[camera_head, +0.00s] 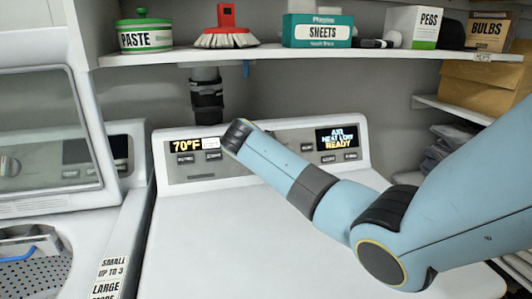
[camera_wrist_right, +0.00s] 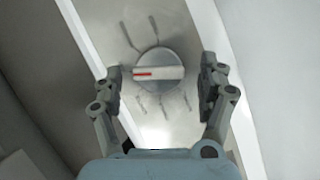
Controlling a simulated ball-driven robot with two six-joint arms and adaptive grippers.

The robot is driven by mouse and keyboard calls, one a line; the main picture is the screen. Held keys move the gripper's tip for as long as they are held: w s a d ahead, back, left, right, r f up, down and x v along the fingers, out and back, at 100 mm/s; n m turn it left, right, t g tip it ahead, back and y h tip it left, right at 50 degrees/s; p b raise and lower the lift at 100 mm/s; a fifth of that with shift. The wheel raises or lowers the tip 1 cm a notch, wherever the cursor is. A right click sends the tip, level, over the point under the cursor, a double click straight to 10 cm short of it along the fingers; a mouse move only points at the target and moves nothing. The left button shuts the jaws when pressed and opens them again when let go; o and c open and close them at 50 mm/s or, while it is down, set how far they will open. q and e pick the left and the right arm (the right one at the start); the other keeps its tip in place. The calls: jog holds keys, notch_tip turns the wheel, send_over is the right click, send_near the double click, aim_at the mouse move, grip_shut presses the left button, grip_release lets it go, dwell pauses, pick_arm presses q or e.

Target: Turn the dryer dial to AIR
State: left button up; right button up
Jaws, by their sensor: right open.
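The dryer (camera_head: 245,240) has a control panel with a left display (camera_head: 185,144) reading 70°F and a right display (camera_head: 338,138) whose small text seems to include AIR and READY. The dial (camera_wrist_right: 158,58) shows in the right wrist view as a round grey knob with a pale bar handle. A red mark on the bar points left; the labels around it are too blurred to read. My right gripper (camera_wrist_right: 161,78) is open, one finger on each side of the dial, with gaps visible. In the head view my right wrist hides the dial and gripper. My left gripper is not in view.
A shelf (camera_head: 300,54) above holds a paste tub (camera_head: 145,36), a red brush (camera_head: 226,25), a sheets box (camera_head: 317,31), a pegs box (camera_head: 412,27) and a bulbs box (camera_head: 489,32). A washer (camera_head: 50,140) stands left. The dryer's top is clear except beneath my arm.

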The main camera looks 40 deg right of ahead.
jog(key=shift+r, duration=0.1)
jog(key=v, duration=1.2)
